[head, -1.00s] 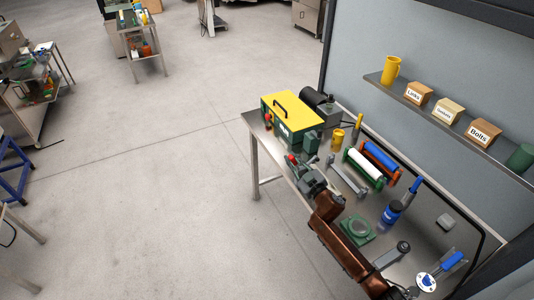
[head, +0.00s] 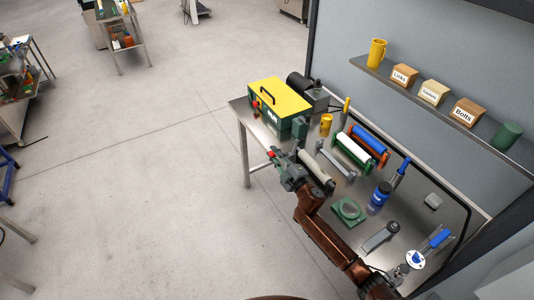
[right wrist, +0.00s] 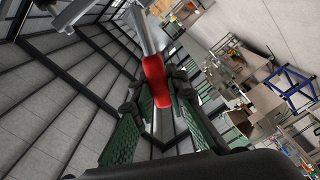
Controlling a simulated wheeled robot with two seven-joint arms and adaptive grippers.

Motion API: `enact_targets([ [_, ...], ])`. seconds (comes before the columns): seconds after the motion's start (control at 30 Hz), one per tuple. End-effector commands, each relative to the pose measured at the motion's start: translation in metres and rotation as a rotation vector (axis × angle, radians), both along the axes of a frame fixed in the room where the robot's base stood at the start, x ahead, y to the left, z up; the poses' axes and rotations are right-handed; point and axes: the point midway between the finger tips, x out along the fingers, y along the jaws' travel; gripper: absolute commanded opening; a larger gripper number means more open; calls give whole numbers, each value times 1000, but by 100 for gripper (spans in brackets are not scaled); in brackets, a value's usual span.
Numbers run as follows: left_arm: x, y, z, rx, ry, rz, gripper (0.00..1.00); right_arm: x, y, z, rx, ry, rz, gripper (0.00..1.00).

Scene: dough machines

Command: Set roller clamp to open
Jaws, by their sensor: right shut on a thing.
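My right gripper (head: 277,160) is at the front-left edge of the workbench, below the green and yellow machine. It is shut on a red-handled lever (head: 271,154). In the right wrist view, the red grip (right wrist: 156,82) sits between my green fingers, with a grey metal bar running up from it. A cream roller (head: 316,168) lies just right of the gripper, partly hidden by my right arm. The lever's joint to the roller unit is hidden, so I cannot tell the clamp's setting. My left gripper is not in view.
The green and yellow machine (head: 278,105) stands at the bench's far end. A grey bracket (head: 335,160), white roller (head: 354,152), orange-framed blue roller (head: 371,145), blue jar (head: 379,196) and green ring base (head: 348,210) lie to the right.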

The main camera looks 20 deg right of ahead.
Motion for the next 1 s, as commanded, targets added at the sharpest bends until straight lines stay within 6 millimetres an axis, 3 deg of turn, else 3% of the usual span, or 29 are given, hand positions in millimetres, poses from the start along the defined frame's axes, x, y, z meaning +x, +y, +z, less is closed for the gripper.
enact_targets([
  [0.4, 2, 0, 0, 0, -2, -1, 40, -2, -1, -4, -15, 2, -1, 0],
  [0.43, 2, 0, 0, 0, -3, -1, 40, -2, -1, -4, -17, 3, -1, 15],
  [0.67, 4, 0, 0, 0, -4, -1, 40, -2, -1, -3, -13, 1, -2, 31],
  [1.0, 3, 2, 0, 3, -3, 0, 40, -5, -2, -2, -11, 1, -2, 32],
])
